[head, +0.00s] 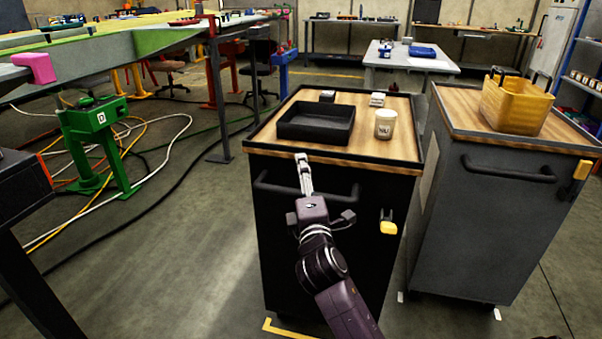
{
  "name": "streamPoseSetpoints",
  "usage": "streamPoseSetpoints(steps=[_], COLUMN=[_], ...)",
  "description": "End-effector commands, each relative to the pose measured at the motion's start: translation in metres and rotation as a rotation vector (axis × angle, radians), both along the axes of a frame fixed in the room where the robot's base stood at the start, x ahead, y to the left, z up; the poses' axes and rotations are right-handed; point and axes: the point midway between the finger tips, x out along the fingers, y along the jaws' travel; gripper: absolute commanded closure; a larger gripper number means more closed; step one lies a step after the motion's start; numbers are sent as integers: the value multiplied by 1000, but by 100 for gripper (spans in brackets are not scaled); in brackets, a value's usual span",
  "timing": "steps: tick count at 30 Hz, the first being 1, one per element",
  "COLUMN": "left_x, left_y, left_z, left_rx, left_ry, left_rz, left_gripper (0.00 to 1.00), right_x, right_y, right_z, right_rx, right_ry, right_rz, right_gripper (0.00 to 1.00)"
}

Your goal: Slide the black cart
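The black cart (280,225) stands in the middle of the head view, with a wood top, a dark rim and a black bar handle (275,187) across its upper front. My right gripper (302,160) is in front of this cart, its fingers pointing away from me and overlapping the handle and the top's front edge in the picture. I see the fingers as one narrow shape, so their opening is unclear. Whether they touch the cart cannot be told. My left gripper is not in view.
The cart bears a black tray (316,136) and a white cup (385,124). A grey cart (480,220) with a yellow bin (516,106) stands close on the right. Cables and a green stand (95,135) are at left. Yellow floor tape (285,329) marks the cart's front.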

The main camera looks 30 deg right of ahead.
Motion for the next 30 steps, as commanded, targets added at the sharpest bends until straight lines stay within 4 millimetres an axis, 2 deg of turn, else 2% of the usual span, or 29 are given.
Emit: streamPoseSetpoints(steps=[1,9,14,17,18,19,30], left_x=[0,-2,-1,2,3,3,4], left_y=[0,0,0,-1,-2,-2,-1], left_z=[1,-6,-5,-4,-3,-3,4], left_rx=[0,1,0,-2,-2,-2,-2], left_ry=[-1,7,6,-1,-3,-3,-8], left_rz=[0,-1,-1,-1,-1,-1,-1], left_gripper=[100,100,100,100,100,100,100], right_x=[-6,-23,-32,-39,-41,-43,-64], right_y=[5,14,20,23,24,25,35], right_z=[27,23,21,20,19,18,7], right_rx=[-26,-25,-24,-24,-23,-21,-14], right_ry=[-49,-49,-49,-49,-49,-49,-38], right_rz=[8,9,11,10,10,10,10], right_gripper=[45,44,48,45,58,66,66])
